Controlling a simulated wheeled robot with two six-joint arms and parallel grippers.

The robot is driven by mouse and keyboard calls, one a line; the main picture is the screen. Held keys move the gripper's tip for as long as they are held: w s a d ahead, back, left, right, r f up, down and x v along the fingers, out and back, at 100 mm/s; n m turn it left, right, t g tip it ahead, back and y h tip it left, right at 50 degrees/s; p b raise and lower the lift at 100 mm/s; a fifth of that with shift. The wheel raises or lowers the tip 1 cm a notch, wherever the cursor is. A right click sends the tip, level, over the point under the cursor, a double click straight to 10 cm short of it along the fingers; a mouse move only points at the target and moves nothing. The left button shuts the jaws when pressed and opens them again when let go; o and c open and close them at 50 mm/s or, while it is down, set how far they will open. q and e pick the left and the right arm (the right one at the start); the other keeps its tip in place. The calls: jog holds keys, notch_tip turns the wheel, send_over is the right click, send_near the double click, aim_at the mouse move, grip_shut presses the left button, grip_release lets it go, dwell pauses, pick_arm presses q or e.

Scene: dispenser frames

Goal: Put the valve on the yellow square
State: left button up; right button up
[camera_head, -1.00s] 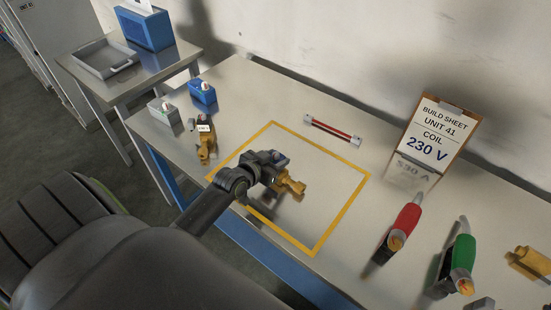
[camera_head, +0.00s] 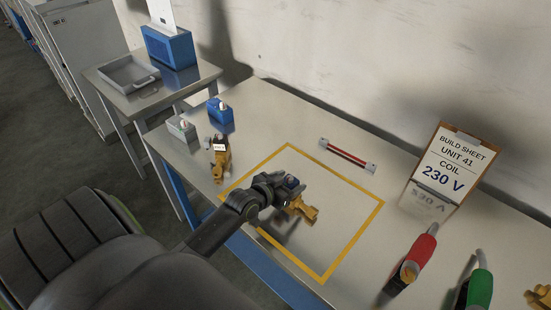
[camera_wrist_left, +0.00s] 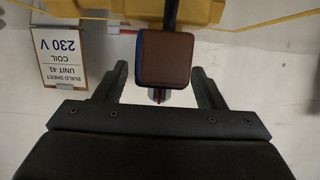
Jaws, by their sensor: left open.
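A brass valve (camera_head: 302,210) with a blue-topped block on it (camera_head: 291,183) is inside the yellow square outline (camera_head: 352,243) on the bench. My left gripper (camera_head: 286,190) is at this valve, low over the square, and hides part of it. In the left wrist view the gripper (camera_wrist_left: 158,92) is open, with the brown-faced, blue-sided block (camera_wrist_left: 163,60) between its fingers and a gap on both sides. The brass body (camera_wrist_left: 205,10) shows beyond the block. Whether the valve rests fully on the bench is hard to see. My right gripper is out of view.
A red-and-silver bar (camera_head: 347,156) lies behind. A build sheet (camera_head: 449,168) reads coil 230 V. Red-handled (camera_head: 421,254) and green-handled (camera_head: 480,288) tools stand right.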

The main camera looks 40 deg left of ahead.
pick_arm(q)
jog(key=v, duration=1.1)
jog(key=shift+s+b, duration=0.3)
jog(key=shift+b, duration=0.1)
jog(key=shift+a+r, duration=0.1)
jog(key=s+d+f+n+g+y, duration=0.1)
jog(key=s+d+f+g, duration=0.1)
jog(key=s+g, duration=0.5)
jog(key=s+d+f+g+y, duration=0.1)
jog(key=s+f+g+y, duration=0.15)
jog(key=s, duration=0.85)
notch_tip(320, 180, down, 27)
jog(key=s+a+g+h+b, duration=0.1)
jog(key=g+b, duration=0.1)
jog(key=s+d+f+b, duration=0.1)
jog(key=s+f, duration=1.4)
jog(key=f, duration=0.2)
jog(key=shift+g, duration=0.45)
